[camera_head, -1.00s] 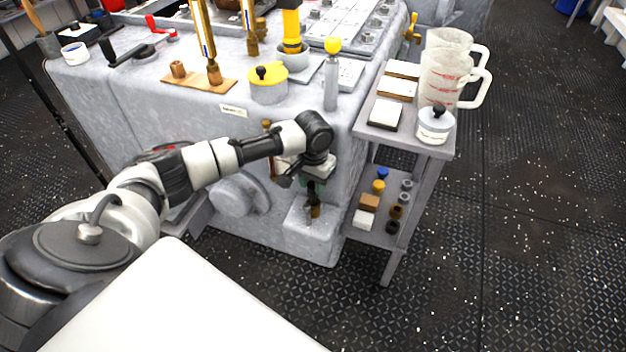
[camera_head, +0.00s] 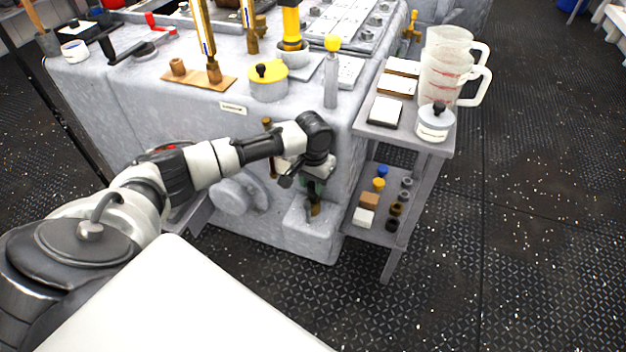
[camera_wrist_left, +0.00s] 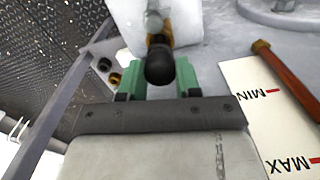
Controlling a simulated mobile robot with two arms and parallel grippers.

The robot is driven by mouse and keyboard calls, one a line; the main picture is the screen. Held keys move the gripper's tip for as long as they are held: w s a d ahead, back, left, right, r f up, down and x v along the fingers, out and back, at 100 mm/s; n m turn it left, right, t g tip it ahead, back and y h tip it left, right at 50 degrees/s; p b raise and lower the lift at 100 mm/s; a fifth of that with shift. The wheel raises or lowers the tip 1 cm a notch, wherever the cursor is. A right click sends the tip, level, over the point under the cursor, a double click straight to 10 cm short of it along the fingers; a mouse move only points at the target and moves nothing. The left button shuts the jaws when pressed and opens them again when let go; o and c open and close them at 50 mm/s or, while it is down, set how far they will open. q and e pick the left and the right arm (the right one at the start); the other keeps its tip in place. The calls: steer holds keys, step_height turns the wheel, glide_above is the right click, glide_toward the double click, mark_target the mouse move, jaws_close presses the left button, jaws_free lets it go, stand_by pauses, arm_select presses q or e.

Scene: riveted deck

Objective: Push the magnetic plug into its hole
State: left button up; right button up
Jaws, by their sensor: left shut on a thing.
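My left gripper (camera_head: 314,188) is above the pale grey ledge (camera_head: 300,232) low on the machine's end. In the left wrist view its green fingers (camera_wrist_left: 159,80) are shut on the magnetic plug (camera_wrist_left: 167,68), whose round black knob sits between them. A brass part (camera_wrist_left: 158,40) shows just beyond the knob, and a grey bolt-like piece (camera_wrist_left: 153,20) stands past it on the pale block (camera_wrist_left: 185,22). In the head view the brass (camera_head: 315,209) shows below the fingers, at the ledge. The hole is hidden, so I cannot tell how deep the plug sits. My right gripper does not show.
A red-brown rod (camera_wrist_left: 288,80) and a white MIN/MAX plate (camera_wrist_left: 262,115) are beside the gripper in the wrist view. A grey side stand (camera_head: 436,150) with jugs (camera_head: 446,75) and small parts stands close on the right. The floor beyond is clear.

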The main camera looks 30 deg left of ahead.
arm_select(q)
steer(key=shift+f, duration=1.15)
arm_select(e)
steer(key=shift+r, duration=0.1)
arm_select(q)
steer(key=o, duration=1)
step_height(320, 180, up, 6)
steer(key=shift+f+p, duration=0.25)
steer(key=shift+p, duration=0.85)
step_height(320, 180, up, 5)
steer(key=shift+r+p, duration=0.15)
steer(key=shift+p, duration=0.55)
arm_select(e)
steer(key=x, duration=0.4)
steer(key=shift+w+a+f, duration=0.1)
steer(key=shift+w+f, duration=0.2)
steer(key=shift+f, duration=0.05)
